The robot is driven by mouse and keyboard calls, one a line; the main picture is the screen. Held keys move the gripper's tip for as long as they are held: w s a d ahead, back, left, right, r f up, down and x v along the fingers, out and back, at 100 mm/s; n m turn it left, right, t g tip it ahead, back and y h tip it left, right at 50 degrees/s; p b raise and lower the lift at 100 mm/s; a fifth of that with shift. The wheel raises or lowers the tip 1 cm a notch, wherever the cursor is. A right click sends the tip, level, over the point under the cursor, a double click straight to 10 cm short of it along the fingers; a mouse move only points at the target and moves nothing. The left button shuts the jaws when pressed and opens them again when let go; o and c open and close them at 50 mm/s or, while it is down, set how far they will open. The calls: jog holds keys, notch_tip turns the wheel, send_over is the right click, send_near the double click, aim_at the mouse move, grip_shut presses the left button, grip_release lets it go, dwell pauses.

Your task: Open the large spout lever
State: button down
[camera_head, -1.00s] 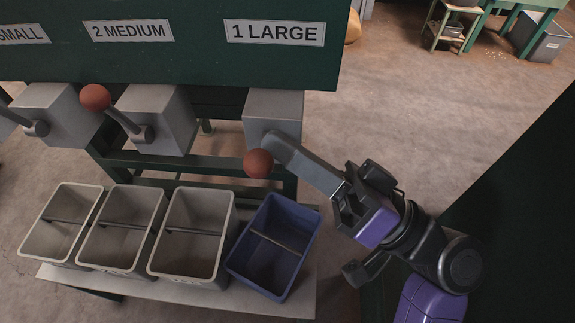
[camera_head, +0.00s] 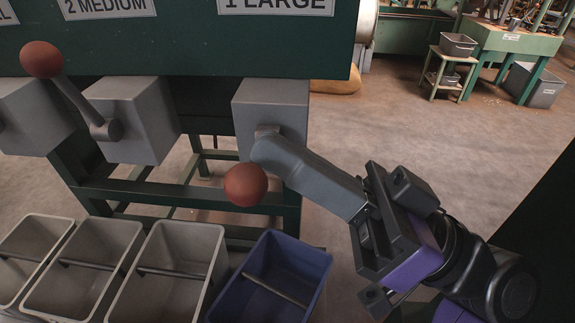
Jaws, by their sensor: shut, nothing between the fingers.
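The large spout (camera_head: 268,105) is a grey box under the "1 LARGE" label (camera_head: 277,3). Its lever ends in a red-brown ball (camera_head: 246,185), which hangs low, just below the box's front. My gripper (camera_head: 266,152) reaches in from the right, with its long grey fingers shut and empty. The fingertips lie over the lever's pivot area, just above the ball, and hide most of the lever rod. I cannot tell whether they touch it.
The medium spout (camera_head: 135,115) has its lever ball (camera_head: 42,59) raised up and left. Below stand several grey bins (camera_head: 222,262) and a blue bin (camera_head: 322,268) under the large spout. Green frame legs (camera_head: 291,212) stand behind. Floor to the right is open.

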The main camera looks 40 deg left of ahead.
jog(key=shift+f, duration=0.1)
dwell(0.4)
jog(key=p+v, duration=0.1)
jog(key=v, duration=0.6)
jog(key=shift+w+d, duration=0.2)
jog(key=shift+d, duration=0.1)
jog(key=shift+f, duration=0.1)
